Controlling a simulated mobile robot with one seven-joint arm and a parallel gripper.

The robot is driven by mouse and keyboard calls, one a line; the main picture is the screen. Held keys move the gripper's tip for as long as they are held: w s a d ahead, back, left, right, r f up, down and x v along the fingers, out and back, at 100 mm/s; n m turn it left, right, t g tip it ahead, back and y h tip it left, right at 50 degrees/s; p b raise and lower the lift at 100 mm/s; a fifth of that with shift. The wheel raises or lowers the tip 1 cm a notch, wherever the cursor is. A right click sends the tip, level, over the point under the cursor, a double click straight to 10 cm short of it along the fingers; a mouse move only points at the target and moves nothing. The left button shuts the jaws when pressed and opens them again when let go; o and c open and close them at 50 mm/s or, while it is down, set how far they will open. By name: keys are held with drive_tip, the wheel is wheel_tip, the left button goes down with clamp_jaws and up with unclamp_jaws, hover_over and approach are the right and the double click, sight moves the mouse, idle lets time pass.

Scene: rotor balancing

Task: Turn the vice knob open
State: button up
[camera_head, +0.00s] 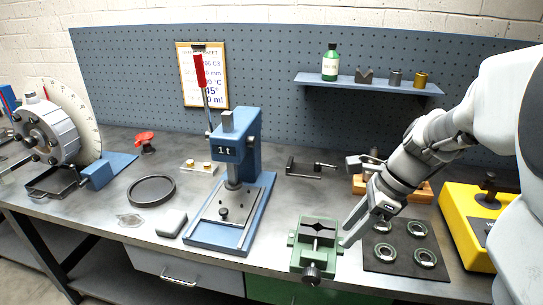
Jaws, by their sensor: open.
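A green vice (316,238) stands near the front edge of the bench, right of the blue press. Its dark round knob (312,271) faces the front edge, at the vice's lower end. Dark jaws show on top of the vice, and I see nothing clamped between them. My gripper (347,238) is open, pointing down and left, just right of the vice. Its fingertips are above and behind the knob and appear apart from it. Whether a finger touches the vice's right side cannot be told.
A dark mat (375,262) with several ring-shaped parts lies right of the vice. A yellow box (462,226) stands farther right. A blue press (235,180) marked "1 t" rises to the left. A small dark fixture (311,168) sits behind, and a wall shelf (367,86) holds small items.

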sight(313, 272)
drive_tip(key=b+x, duration=0.4)
drive_tip(key=x, duration=1.3)
drive_tip(key=shift+a+f, duration=0.1)
drive_tip(key=shift+f, duration=0.15)
drive_tip(key=shift+c, duration=0.2)
clamp_jaws()
